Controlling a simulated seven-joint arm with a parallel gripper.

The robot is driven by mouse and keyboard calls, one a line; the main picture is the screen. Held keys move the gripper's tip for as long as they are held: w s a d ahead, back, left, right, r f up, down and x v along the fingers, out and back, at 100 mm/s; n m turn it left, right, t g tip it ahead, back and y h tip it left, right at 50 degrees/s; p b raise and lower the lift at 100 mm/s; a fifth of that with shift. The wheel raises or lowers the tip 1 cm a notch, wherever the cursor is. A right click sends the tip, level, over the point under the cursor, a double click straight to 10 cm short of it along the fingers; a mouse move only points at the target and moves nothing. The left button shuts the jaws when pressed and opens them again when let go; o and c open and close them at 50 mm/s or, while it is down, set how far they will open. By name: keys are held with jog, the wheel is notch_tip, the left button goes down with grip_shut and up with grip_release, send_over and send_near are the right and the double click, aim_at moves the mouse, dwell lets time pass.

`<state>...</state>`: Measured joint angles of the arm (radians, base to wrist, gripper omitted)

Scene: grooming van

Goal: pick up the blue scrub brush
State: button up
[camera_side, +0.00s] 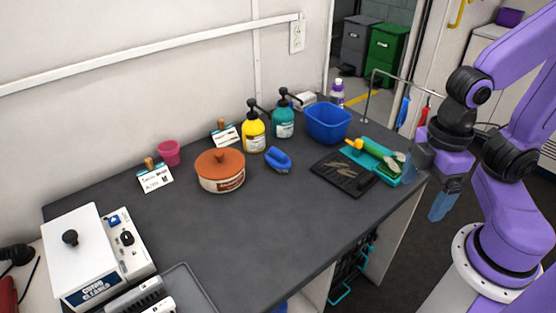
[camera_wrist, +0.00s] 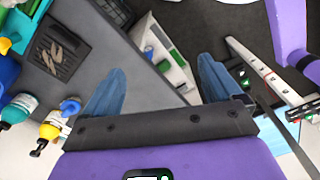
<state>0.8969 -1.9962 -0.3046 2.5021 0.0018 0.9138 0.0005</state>
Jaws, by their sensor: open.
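The blue scrub brush (camera_side: 278,158) lies on the dark grey counter, just in front of the yellow pump bottle (camera_side: 253,134) and right of the terracotta-lidded pot (camera_side: 221,172). In the wrist view the brush (camera_wrist: 70,106) shows at the left, outside my left finger. My gripper (camera_side: 424,188) is at the counter's right end, well to the right of the brush. In the wrist view its two blue fingers (camera_wrist: 161,68) are spread apart with nothing between them.
A teal pump bottle (camera_side: 284,122) and blue bin (camera_side: 328,123) stand behind the brush. A black tray (camera_side: 344,174) and teal tray (camera_side: 398,176) with a yellow-and-green tool lie between brush and gripper. The counter's front middle (camera_side: 250,230) is clear.

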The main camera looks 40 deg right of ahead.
jog(key=m+t, duration=0.3)
jog(key=m, duration=0.9)
send_over(278, 151)
jog(key=s+d, duration=0.1)
jog(key=s, duration=0.3)
jog(key=f, duration=0.1)
jog(key=x, duration=1.1)
jog(key=shift+d+f, duration=0.1)
jog(key=shift+f, duration=0.2)
jog(key=shift+a+x, duration=0.15)
jog(key=shift+x, duration=1.3)
jog(key=shift+a+x, duration=0.15)
jog(key=shift+x, duration=1.25)
jog(key=shift+c, duration=0.3)
